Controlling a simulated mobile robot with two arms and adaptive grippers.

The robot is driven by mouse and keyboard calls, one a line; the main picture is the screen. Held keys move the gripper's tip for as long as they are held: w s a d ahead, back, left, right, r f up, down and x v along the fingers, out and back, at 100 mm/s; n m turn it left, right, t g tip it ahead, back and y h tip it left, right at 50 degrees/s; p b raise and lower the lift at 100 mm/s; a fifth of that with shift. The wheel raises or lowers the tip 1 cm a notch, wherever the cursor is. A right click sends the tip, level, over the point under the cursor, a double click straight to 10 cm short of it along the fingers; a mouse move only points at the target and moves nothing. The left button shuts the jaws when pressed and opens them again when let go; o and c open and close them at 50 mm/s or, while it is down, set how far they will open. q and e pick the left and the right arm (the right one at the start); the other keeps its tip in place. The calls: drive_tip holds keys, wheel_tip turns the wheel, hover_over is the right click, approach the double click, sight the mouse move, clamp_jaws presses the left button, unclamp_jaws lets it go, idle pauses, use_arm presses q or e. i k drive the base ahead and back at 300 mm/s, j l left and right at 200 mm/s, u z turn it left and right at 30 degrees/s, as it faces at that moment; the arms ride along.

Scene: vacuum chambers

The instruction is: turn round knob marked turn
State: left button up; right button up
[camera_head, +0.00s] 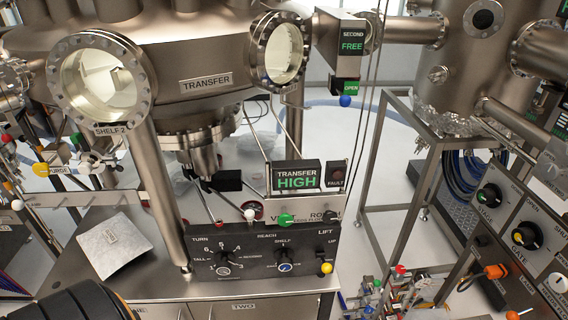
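The black control panel (250,245) stands at the lower middle. The round knob marked TURN (224,258) is on its left side, black, within a ring of numbers and labels. Its exact pointer setting is too small to read surely. The REACH knob (284,254) is to its right, and the LIFT lever with a yellow ball (327,267) is at the panel's right end. A black ribbed part, which looks like part of my arm, shows at the lower left corner. Neither gripper's fingers are in view.
Steel legs rise beside the panel, under the TRANSFER chamber (206,82). A lit sign reads TRANSFER HIGH (296,177) behind the panel. A silver packet (112,238) lies left of the panel. Another panel with knobs (526,235) stands at right.

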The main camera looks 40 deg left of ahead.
sight(225, 260)
drive_tip(key=u, duration=1.2)
